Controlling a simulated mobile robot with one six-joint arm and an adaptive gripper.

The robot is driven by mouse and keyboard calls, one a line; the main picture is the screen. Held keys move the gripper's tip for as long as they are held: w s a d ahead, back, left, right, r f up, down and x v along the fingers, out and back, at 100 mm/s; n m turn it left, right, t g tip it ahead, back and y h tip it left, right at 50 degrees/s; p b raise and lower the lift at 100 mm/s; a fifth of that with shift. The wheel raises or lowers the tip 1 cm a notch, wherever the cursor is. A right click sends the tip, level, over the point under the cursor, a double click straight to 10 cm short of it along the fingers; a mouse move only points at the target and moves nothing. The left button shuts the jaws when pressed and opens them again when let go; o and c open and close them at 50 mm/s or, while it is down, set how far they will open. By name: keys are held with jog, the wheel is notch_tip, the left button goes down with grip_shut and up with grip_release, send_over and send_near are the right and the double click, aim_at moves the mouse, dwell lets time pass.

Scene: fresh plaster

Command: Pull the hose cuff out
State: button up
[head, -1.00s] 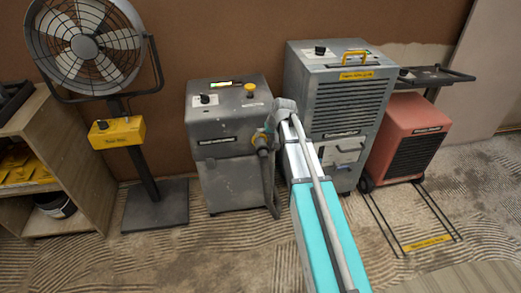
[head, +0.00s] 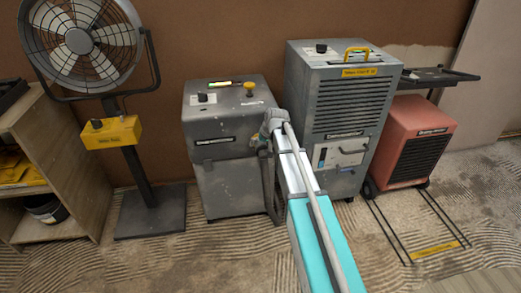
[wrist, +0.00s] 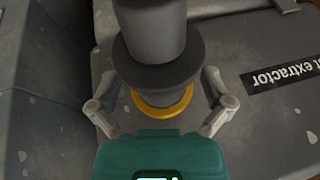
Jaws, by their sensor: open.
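The hose cuff (wrist: 155,60) is a dark grey cylinder with a wide flange in the wrist view. A yellow ring (wrist: 162,109) shows just below the flange, at the side of the grey extractor (wrist: 240,50). The extractor also stands in the head view (head: 228,184), with a dark hose (head: 268,185) hanging down its right side. My gripper (wrist: 160,88) is open, with one finger on each side of the cuff and ring. I cannot tell whether either finger touches. In the head view, my arm's end hides most of the cuff.
A tall grey dehumidifier (head: 340,110) stands close to the right of my arm. A red heater (head: 415,145) is beyond it. A fan on a stand (head: 148,185) and a wooden shelf (head: 80,185) are on the left. The floor in front is mostly clear.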

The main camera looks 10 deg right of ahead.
aim_at(262, 154)
jog(key=shift+w+f, duration=0.1)
jog(key=shift+f, duration=0.15)
jog(key=c, duration=1.3)
jog(key=shift+s, duration=2.25)
jog(key=o, duration=1.2)
jog(key=shift+o, duration=0.5)
jog(key=shift+a+r, duration=0.1)
